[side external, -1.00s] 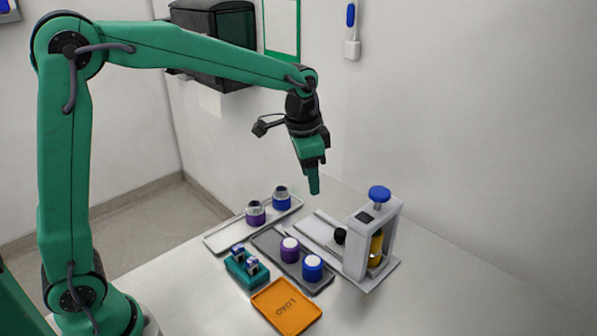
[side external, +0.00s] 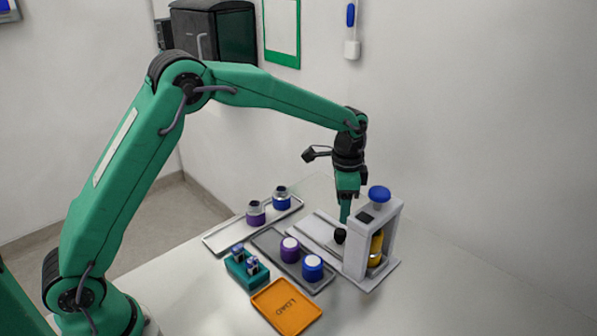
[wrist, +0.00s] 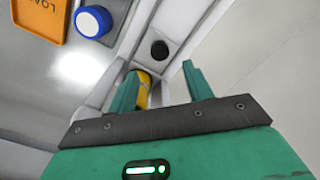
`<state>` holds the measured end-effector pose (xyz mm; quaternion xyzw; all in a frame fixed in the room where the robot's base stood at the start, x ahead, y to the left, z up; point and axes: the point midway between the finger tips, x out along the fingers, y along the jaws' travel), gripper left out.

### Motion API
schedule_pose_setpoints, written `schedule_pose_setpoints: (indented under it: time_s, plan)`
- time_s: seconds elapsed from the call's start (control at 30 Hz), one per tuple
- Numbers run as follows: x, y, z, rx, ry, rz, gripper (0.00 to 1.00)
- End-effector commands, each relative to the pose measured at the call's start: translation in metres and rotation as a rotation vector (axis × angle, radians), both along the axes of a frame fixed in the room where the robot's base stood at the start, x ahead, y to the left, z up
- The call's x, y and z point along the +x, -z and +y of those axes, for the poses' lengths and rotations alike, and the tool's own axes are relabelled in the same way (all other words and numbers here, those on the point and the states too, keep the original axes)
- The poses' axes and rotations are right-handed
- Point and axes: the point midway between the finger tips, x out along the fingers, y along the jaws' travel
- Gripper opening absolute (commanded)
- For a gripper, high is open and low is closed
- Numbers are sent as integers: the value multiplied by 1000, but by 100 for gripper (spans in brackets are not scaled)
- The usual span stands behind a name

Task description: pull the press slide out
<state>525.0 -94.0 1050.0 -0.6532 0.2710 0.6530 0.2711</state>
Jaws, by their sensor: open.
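The press (side external: 393,228) is a pale grey frame with a blue knob (side external: 379,193) on top and a yellow part (side external: 376,250) inside. The slide's black knob (side external: 339,236) stands on the pale track at the press's left side. It also shows in the wrist view (wrist: 160,49), just beyond the fingertips and roughly in line with the gap. My gripper (side external: 345,218) points down above the black knob, close to the press frame. In the wrist view its two green fingers (wrist: 161,68) are apart with nothing held. The exact gap to the knob cannot be told.
Left of the press, a dark tray (side external: 262,240) holds a purple and a blue white-topped jar. A light tray (side external: 222,240) behind holds two more jars. A teal holder (side external: 236,272) and an orange LOAD tray (side external: 287,322) lie nearer. The table's right front is clear.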

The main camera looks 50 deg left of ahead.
Motion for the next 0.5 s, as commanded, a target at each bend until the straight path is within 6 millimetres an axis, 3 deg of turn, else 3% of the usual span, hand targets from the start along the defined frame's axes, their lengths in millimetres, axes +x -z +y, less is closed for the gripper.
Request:
schedule_pose_setpoints:
  time_s: [0.27,0.5]
  plan:
    - [-1,19,0,0,-1,3,50]
    - [-1,49,0,1,-1,4,50]
